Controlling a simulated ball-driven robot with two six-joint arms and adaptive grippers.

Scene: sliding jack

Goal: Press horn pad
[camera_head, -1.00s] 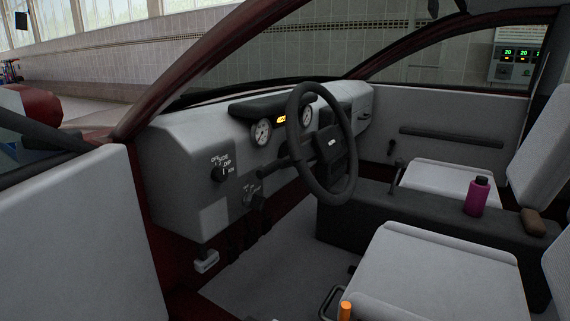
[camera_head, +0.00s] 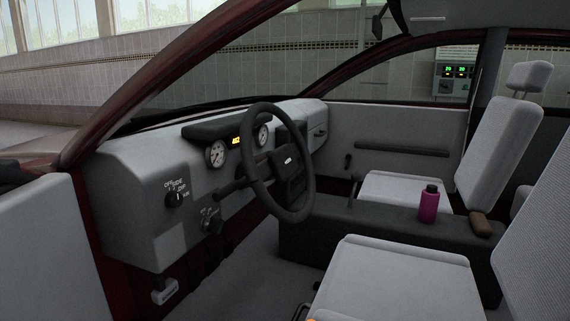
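The horn pad (camera_head: 288,162) is the dark block with a small white mark at the middle of the steering wheel. The black steering wheel (camera_head: 248,152) stands upright and tilted in front of the grey dashboard (camera_head: 130,190). Its rim passes in front of part of the dashboard and gauges. Neither of my grippers shows in the head view.
A grey driver's seat (camera_head: 395,285) is at the front right. A dark centre console (camera_head: 330,222) bears a magenta bottle (camera_head: 428,205) and a brown object (camera_head: 480,225). The door panel (camera_head: 45,250) is at the left. The space before the wheel looks clear.

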